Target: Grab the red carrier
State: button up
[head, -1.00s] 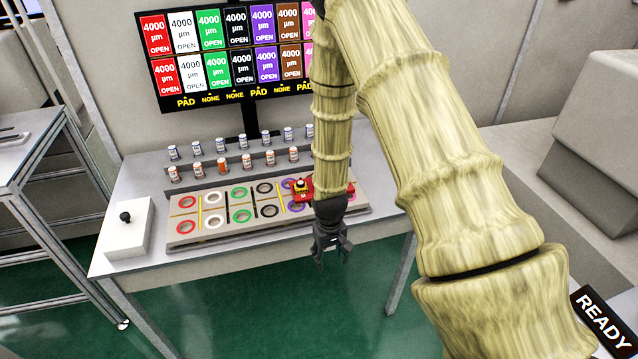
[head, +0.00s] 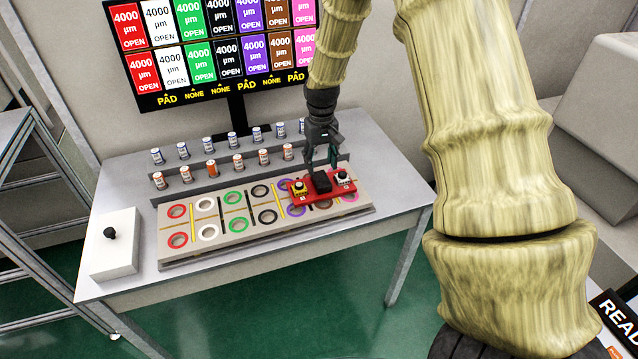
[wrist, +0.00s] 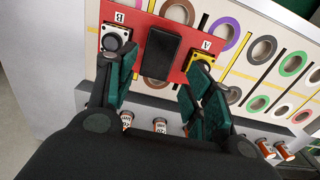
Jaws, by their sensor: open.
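The red carrier (head: 322,190) is a flat red plate lying on the right part of the beige board. It has a black block (head: 321,181) in its middle, a yellow fitting (head: 299,187) at its left end and a white fitting (head: 343,178) at its right end. In the wrist view the red plate (wrist: 188,70) fills the upper middle, marked A and B, with the black block (wrist: 161,54) between the fingers' directions. My gripper (head: 322,162) is open, pointing down just above and behind the block. Its green-padded fingers (wrist: 160,98) are apart and empty. Contact with the carrier cannot be told.
The board (head: 190,248) has coloured rings and sits on a grey table (head: 125,192). Rows of small bottles (head: 211,170) stand behind it, close to my gripper. A white box with a black knob (head: 113,252) is at left. A monitor (head: 160,60) stands behind.

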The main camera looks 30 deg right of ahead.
aim_at(321, 178)
jog(key=shift+s+f, duration=0.2)
jog(key=shift+s, duration=0.15)
jog(key=shift+d+f, duration=0.1)
jog(key=shift+f, duration=0.2)
jog(key=shift+w+f, duration=0.85)
jog(key=shift+f, duration=0.05)
jog(key=shift+s+f+p, duration=0.65)
jog(key=shift+p, duration=0.3)
jog(key=f, duration=0.3)
jog(key=shift+w+p, duration=0.25)
jog(key=shift+p, duration=0.15)
jog(key=shift+s+f, duration=0.1)
jog(key=shift+f, duration=0.05)
jog(key=shift+s, duration=0.1)
grip_shut()
